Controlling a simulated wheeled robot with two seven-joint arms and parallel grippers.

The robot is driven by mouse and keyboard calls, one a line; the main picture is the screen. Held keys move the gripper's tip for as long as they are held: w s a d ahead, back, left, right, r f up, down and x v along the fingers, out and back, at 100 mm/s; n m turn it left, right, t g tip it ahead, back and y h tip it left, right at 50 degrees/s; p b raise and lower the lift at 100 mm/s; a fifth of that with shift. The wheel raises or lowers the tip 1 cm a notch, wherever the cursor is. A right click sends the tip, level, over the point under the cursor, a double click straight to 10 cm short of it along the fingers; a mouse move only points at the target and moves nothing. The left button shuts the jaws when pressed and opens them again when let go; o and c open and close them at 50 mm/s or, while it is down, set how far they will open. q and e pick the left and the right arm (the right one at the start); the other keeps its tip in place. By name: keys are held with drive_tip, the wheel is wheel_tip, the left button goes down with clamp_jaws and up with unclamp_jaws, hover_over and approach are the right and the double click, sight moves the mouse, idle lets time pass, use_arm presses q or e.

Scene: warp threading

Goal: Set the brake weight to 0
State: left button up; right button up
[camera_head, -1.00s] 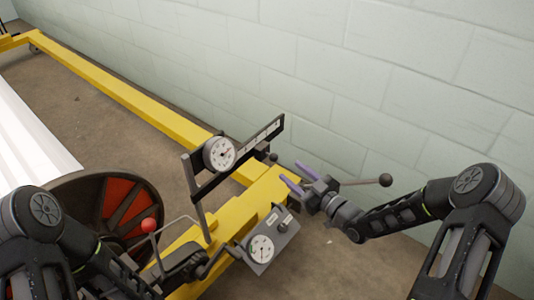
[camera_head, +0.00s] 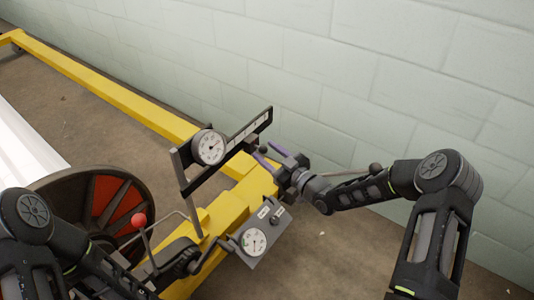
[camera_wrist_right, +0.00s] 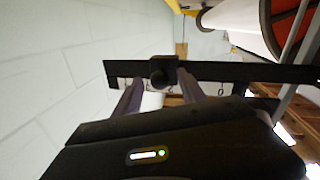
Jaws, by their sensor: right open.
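A black scale beam (camera_head: 235,142) with a white graduated strip slants up to the right above the yellow frame. The brake weight appears to be the dark block with a round knob (camera_wrist_right: 163,71) on the black bar in the right wrist view. My right gripper (camera_head: 263,153) is at the beam's right end, its purple fingers apart. In the wrist view its fingers (camera_wrist_right: 160,90) stand either side of the knob; whether they touch it is unclear. My left arm (camera_head: 85,255) is at lower left; its gripper cannot be told from dark parts there.
A round dial (camera_head: 209,147) is at the beam's left end. A lower box with a gauge (camera_head: 254,241) sits on the yellow frame (camera_head: 232,203). A red-knobbed lever (camera_head: 139,220) and a red-black wheel (camera_head: 105,205) are at left. A pale block wall (camera_head: 400,80) stands behind.

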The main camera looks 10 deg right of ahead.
drive_tip(key=shift+w+a, duration=0.1)
drive_tip(key=shift+w, duration=0.05)
drive_tip(key=shift+c, duration=0.3)
clamp_jaws()
idle(1.1)
